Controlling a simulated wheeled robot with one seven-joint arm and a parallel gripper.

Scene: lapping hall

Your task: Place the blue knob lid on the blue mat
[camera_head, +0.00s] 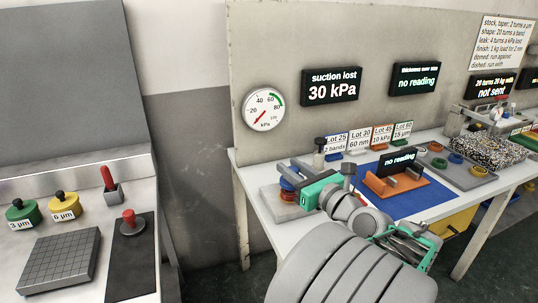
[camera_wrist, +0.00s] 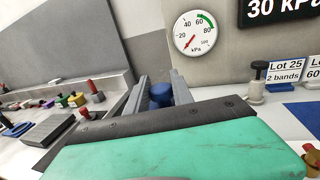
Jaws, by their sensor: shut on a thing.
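The blue knob lid (camera_wrist: 161,94) shows in the wrist view between the two grey fingers of my gripper (camera_wrist: 159,88). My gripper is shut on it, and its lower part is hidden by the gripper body. In the head view my gripper (camera_head: 291,177) is over the left end of the bench, above a grey slab, and the lid there is hard to tell from the blue and red pieces around the fingers. The blue mat (camera_head: 400,207) lies on the bench to the right of my gripper, partly hidden by my arm. The lid is apart from the mat.
An orange stand (camera_head: 397,188) with a "no reading" display occupies part of the mat. Lot cards and a black-knobbed piece (camera_head: 320,151) stand behind. A grey plate (camera_head: 463,173) with rings is at right. A pressure gauge (camera_head: 263,108) hangs on the wall panel.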

